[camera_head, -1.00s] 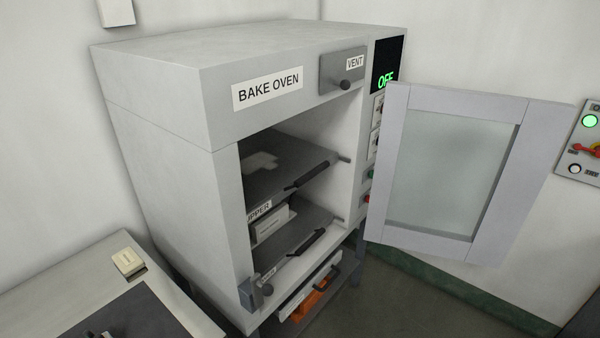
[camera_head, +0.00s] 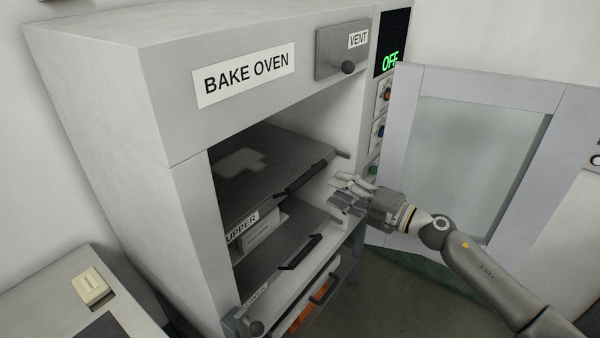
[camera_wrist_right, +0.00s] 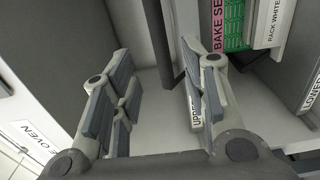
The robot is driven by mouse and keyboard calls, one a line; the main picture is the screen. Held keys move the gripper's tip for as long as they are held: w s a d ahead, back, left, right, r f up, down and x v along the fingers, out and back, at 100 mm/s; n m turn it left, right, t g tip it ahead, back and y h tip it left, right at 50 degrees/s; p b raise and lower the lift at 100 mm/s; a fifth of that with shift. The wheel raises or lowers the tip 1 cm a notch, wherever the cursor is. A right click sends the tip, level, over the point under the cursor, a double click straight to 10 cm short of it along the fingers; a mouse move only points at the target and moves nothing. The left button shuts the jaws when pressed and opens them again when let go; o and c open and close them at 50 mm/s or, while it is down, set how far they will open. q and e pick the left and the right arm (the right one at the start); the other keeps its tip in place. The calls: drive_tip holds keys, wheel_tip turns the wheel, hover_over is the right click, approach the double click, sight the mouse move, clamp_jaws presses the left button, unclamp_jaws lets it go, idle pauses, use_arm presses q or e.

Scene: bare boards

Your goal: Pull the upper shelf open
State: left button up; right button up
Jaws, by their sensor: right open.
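The bake oven (camera_head: 150,120) stands with its door (camera_head: 475,150) swung open to the right. Inside, the dark upper shelf (camera_head: 250,165) carries a black bar handle (camera_head: 306,177) on its front edge and an "UPPER" label (camera_head: 242,229) is below it. My right gripper (camera_head: 342,188) is open in front of the oven, just right of the handle. In the right wrist view, a dark bar (camera_wrist_right: 157,38), apparently this handle, shows between the spread fingers (camera_wrist_right: 157,62); I cannot tell whether they touch it. My left gripper is out of view.
The lower shelf (camera_head: 270,262) with its own handle (camera_head: 300,252) sits below, with a pale box (camera_head: 262,230) on it. A drawer handle (camera_head: 325,290) is under that. The open door is close behind my right arm. A bench (camera_head: 60,300) stands at the left.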

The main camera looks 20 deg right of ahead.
sight(311, 177)
drive_tip(key=x, duration=0.3)
drive_tip(key=p+x, duration=0.1)
drive_tip(key=shift+w+a+r, duration=0.15)
drive_tip(key=shift+a+r, duration=0.1)
drive_tip(key=shift+a, duration=0.05)
drive_tip(key=x, duration=0.4)
drive_tip(key=shift+w+d+f+p, duration=0.1)
drive_tip(key=shift+w+f+p, duration=0.1)
drive_tip(key=shift+p, duration=0.15)
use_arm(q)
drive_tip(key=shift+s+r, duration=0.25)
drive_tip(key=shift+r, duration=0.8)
use_arm(e)
drive_tip(key=shift+w+a+f, duration=0.1)
drive_tip(key=shift+w+a, duration=0.3)
clamp_jaws()
